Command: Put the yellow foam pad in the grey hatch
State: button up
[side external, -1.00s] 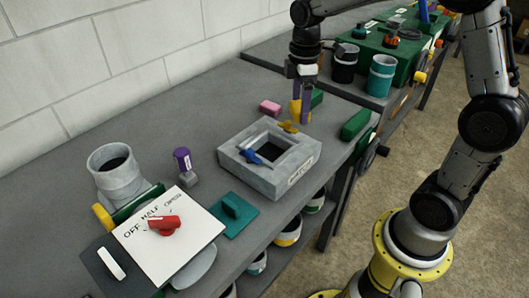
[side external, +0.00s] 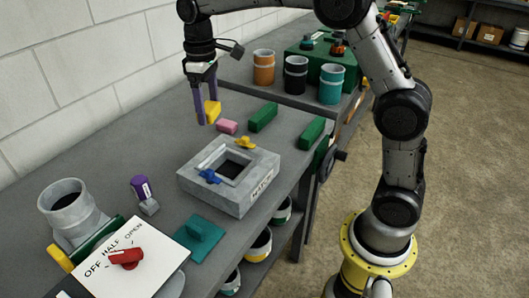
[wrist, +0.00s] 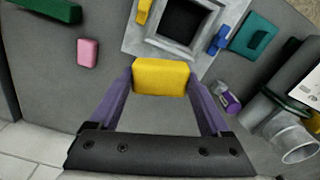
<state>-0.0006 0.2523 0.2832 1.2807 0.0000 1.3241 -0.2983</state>
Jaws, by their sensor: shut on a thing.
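The yellow foam pad (side external: 213,111) is held between the purple fingers of my gripper (side external: 206,118), which is shut on it. In the side view it hangs above the bench, behind the grey hatch and apart from it. The grey hatch (side external: 255,193) is a square block on the bench with a dark square opening facing up. A yellow latch (side external: 245,142) and a blue latch (side external: 209,177) sit on its rim, at opposite sides of the opening. In the wrist view the pad (wrist: 162,76) lies just short of the hatch (wrist: 140,40), whose opening is uncovered.
A pink block (side external: 227,127) and green blocks (side external: 263,117) lie behind the hatch. A purple-topped piece (side external: 141,187), a teal plate (side external: 203,237) and a white panel with a red knob (side external: 126,259) lie on the near side. Cups (side external: 295,75) stand at the back.

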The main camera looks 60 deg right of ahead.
jog(key=shift+s+d+r, duration=0.1)
jog(key=shift+r, duration=0.4)
jog(key=shift+s+d+r, duration=0.1)
jog(key=shift+r, duration=0.35)
jog(key=s+d+n, duration=0.5)
jog(key=s+n, duration=0.3)
jog(key=s, duration=0.3)
jog(key=s+d+n, duration=0.4)
jog(key=s+n, duration=0.3)
jog(key=s, duration=0.4)
notch_tip(320, 180, down, 5)
jog(key=shift+w+f, duration=0.15)
jog(key=shift+f, duration=0.05)
jog(key=shift+w, duration=0.1)
